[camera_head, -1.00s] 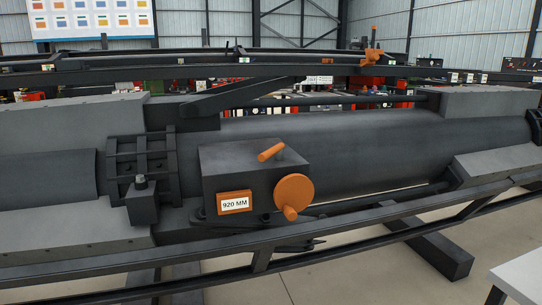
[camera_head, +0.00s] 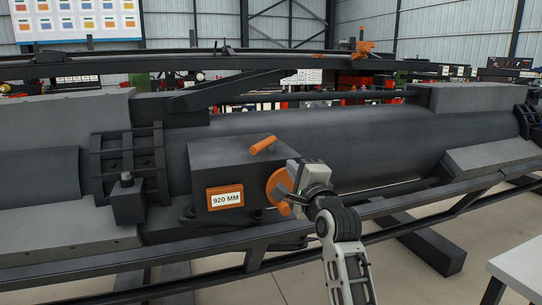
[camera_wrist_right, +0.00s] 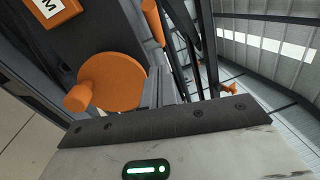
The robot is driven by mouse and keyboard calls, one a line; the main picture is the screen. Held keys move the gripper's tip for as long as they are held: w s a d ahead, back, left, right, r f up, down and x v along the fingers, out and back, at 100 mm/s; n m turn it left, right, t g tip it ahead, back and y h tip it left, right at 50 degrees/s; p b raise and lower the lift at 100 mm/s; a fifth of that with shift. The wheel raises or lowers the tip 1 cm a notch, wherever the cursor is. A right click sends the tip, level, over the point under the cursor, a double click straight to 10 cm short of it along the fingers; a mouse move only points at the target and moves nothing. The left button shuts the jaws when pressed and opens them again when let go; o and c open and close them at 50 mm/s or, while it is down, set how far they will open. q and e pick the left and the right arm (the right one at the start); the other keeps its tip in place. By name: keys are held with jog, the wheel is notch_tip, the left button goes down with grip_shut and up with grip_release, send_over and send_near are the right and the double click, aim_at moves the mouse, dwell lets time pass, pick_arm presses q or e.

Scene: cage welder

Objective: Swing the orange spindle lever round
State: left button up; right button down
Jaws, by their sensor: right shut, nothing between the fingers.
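The orange lever (camera_head: 263,145) is a short bar on top of a dark box on the machine; in the wrist view part of it shows at the upper edge (camera_wrist_right: 153,22). My right gripper (camera_head: 294,176) is shut and empty, in front of the wheel and to the lower right of the lever. Its fingertips are hard to make out. My left gripper is not in view.
The dark box (camera_head: 228,160) carries an orange-framed 920 MM label (camera_head: 225,197). A large dark cylinder (camera_head: 350,140) lies behind it. A long dark rail (camera_head: 200,248) runs across the front, below the box. A pale table corner (camera_head: 518,268) is at lower right.

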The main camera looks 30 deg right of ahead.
aim_at(265, 147)
jog(key=w, duration=0.4)
jog(key=w+r, duration=0.1)
jog(key=w, duration=0.2)
jog(key=shift+w+a+r, duration=0.1)
jog(key=shift+a, duration=0.05)
jog(key=shift+w+a+r, duration=0.1)
jog(key=shift+w+a, duration=0.2)
jog(key=shift+w, duration=0.15)
jog(key=shift+w+a+p, duration=0.1)
jog(key=shift+a+p, duration=0.05)
jog(key=shift+p, duration=0.15)
